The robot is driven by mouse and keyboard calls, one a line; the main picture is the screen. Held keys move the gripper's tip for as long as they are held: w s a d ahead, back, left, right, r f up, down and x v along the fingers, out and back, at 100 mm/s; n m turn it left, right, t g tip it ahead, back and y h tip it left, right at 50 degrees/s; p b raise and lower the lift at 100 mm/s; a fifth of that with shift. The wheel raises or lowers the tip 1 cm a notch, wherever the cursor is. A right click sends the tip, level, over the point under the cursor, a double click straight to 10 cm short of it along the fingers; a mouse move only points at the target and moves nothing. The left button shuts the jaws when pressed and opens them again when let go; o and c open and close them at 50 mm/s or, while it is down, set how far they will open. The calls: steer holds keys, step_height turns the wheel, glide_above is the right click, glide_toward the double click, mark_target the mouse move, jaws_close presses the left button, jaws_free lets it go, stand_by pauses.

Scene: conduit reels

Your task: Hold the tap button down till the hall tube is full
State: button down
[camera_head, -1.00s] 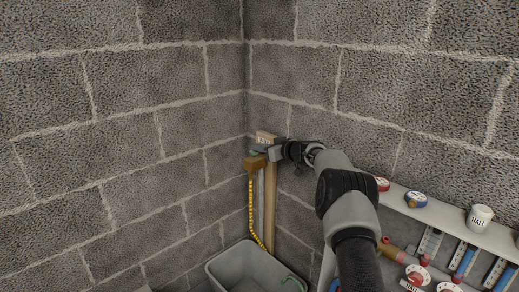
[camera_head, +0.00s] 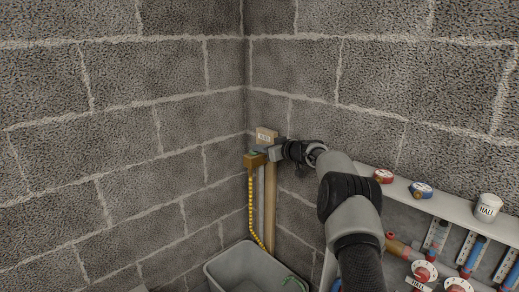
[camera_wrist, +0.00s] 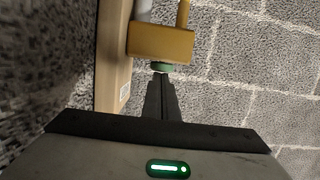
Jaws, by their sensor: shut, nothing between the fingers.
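The tap is a brass-coloured block (camera_head: 254,161) on a wooden post (camera_head: 270,205) in the room's corner. It also shows in the wrist view (camera_wrist: 160,42), with a green button (camera_wrist: 160,68) on its face. My gripper (camera_wrist: 160,77) is shut and empty, its fingertips at the button, touching or almost touching; I cannot tell whether the button is pressed in. In the head view my gripper (camera_head: 264,151) partly hides the tap's top. A white cup marked HALL (camera_head: 488,208) stands on the shelf at right.
A yellow beaded line (camera_head: 251,210) hangs from the tap towards a grey tub (camera_head: 222,268) below. A white shelf (camera_head: 450,207) at right carries a red dial (camera_head: 383,176) and a blue dial (camera_head: 421,190). Coloured pipes and round gauges sit below it. Block walls close in the corner.

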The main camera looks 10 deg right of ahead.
steer(key=shift+s+f, duration=0.1)
steer(key=shift+f, duration=0.5)
stand_by(1.9)
stand_by(1.2)
steer(key=s+d+r+b, duration=0.2)
steer(key=s+d+r, duration=0.3)
steer(key=s+r, duration=0.2)
steer(key=shift+s+d+r+b, duration=0.2)
steer(key=shift+s+r+b, duration=0.15)
steer(key=shift+s, duration=0.15)
steer(key=shift+f, duration=0.1)
